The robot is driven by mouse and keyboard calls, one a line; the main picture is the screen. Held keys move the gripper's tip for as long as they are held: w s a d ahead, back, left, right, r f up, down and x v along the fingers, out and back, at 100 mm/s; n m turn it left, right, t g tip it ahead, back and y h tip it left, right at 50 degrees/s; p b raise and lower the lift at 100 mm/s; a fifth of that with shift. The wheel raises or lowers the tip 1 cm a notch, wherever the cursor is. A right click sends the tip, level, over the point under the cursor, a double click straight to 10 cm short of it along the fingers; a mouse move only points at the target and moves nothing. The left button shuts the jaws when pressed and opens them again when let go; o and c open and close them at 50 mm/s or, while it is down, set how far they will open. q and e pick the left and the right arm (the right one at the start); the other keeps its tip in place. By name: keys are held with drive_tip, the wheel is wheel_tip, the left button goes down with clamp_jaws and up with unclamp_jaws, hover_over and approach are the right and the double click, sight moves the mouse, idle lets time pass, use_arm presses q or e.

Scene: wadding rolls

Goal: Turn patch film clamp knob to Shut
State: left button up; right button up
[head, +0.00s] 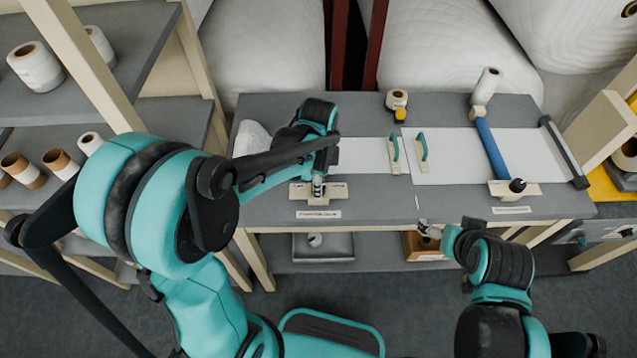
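A cream clamp block (300,191) sits at the left front of the grey workbench, above a small white label (318,214) whose text is too small to read. My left gripper (318,186) reaches down over the middle of this block. The fingertips are small and the arm covers much of the area, so the knob's position and any contact are unclear. A second cream block with a black knob (517,185) stands at the right front, above another label (512,210). I cannot read which is the patch film clamp. My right gripper (428,231) is low by the bench's front edge, apart from both blocks.
White film (455,160) lies on the workbench (350,108) beneath a blue roller (491,150). Two teal-handled bars (422,150) stand mid-bench. A tape roll (397,99) is at the back. Shelves with rolls (35,66) stand left; large white wadding rolls (440,50) lie behind.

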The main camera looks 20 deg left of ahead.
use_arm(q)
drive_tip(key=o, duration=0.4)
drive_tip(key=shift+o, duration=0.2)
drive_tip(key=shift+r, duration=0.1)
wheel_tip(320, 180, up, 12)
idle(0.5)
drive_tip(key=s+a+f+n+t+b, duration=0.2)
drive_tip(key=s+n, duration=0.3)
drive_tip(key=n, duration=0.3)
drive_tip(key=s+a+f+n+t+b, duration=0.2)
drive_tip(key=s+f+n+t, duration=0.2)
drive_tip(key=n, duration=0.4)
drive_tip(key=shift+s+a+f+t, duration=0.25)
drive_tip(key=shift+s+a+t, duration=0.05)
drive_tip(key=shift+s+t, duration=0.35)
